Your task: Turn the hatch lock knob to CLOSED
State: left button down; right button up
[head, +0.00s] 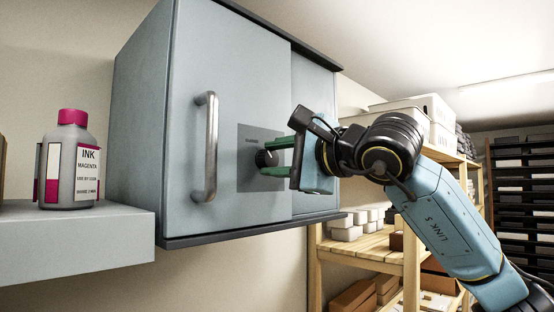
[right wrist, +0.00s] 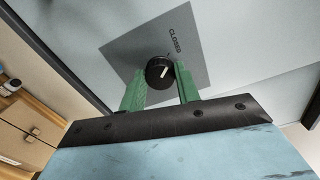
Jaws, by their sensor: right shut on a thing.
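The hatch lock knob (head: 266,158) is a round black knob on a dark grey square plate (head: 250,140) on the light blue cabinet hatch. In the right wrist view the knob (right wrist: 160,71) has a pale pointer mark, and the word CLOSED (right wrist: 176,41) is printed on the plate beside it. My right gripper (head: 268,158) comes from the right, with its green fingers on either side of the knob, shut on it. In the right wrist view the fingertips (right wrist: 160,80) flank the knob. Whether the pointer lines up exactly with CLOSED I cannot tell. My left gripper is not in view.
A vertical metal handle (head: 207,147) stands out from the hatch, left of the knob. A magenta-capped ink bottle (head: 68,165) stands on a grey shelf (head: 80,235) at the left. Wooden shelving (head: 365,246) with boxes is behind my right arm.

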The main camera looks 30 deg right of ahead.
dwell(0.4)
jog(key=o, duration=1)
jog(key=shift+s+d, duration=0.2)
jog(key=shift+s, duration=0.3)
jog(key=b+v, duration=0.3)
jog(key=v, duration=0.9)
jog(key=shift+s+b, duration=0.2)
jog(key=shift+b, duration=0.2)
